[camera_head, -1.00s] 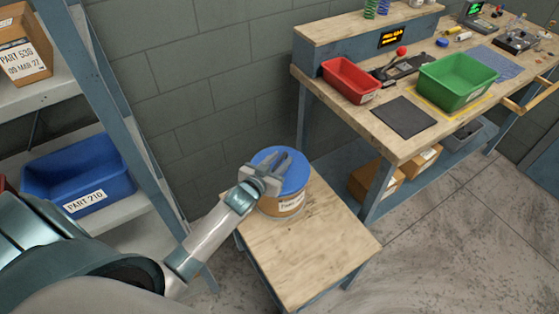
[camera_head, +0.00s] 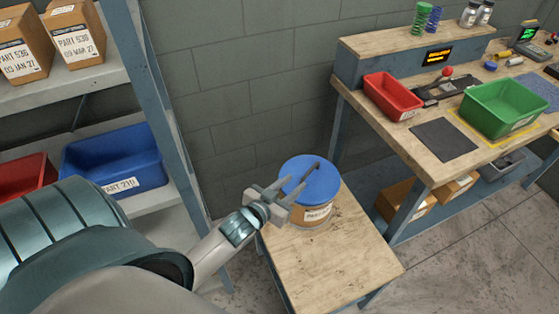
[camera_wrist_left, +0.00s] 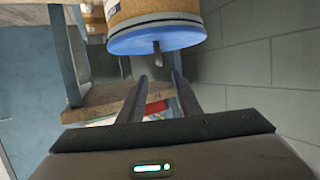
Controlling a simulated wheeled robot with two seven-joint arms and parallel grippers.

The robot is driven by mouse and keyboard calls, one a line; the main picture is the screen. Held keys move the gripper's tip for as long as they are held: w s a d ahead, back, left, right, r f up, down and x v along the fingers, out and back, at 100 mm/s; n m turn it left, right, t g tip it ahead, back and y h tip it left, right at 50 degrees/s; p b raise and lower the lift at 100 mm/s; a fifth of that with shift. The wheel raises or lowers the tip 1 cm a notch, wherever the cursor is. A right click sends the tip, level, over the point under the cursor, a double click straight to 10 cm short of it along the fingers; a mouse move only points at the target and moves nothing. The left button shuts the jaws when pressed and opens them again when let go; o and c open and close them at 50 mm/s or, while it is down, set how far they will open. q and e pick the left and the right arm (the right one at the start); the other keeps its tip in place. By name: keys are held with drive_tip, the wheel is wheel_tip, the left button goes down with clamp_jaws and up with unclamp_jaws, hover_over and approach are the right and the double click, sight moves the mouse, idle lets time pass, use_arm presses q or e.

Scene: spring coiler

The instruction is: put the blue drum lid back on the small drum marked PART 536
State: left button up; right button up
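The small drum (camera_head: 313,216) stands upright on a low wooden-topped table; its label begins "PART", but the number is too small to read. The blue drum lid (camera_head: 318,190) lies on its top, looking level, with a dark upright handle. In the left wrist view, the picture is upside down: the drum (camera_wrist_left: 155,10) shows above the lid (camera_wrist_left: 120,43), with a thin dark line between them. My left gripper (camera_head: 287,191) is open and empty at the lid's left side. Its fingers (camera_wrist_left: 160,82) are apart, and the handle is beyond their tips. My right gripper is not in view.
The low table (camera_head: 335,250) has free room in front of the drum. A blue shelf post (camera_head: 165,110) stands left, beside a blue bin (camera_head: 115,160) and cartons (camera_head: 75,35). The workbench (camera_head: 400,130) at right holds a red bin (camera_head: 392,98) and a green bin (camera_head: 500,110).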

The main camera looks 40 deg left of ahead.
use_arm(q)
drive_tip(key=v, duration=0.6)
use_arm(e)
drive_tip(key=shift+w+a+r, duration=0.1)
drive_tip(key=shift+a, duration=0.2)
use_arm(q)
drive_tip(key=shift+s, duration=0.1)
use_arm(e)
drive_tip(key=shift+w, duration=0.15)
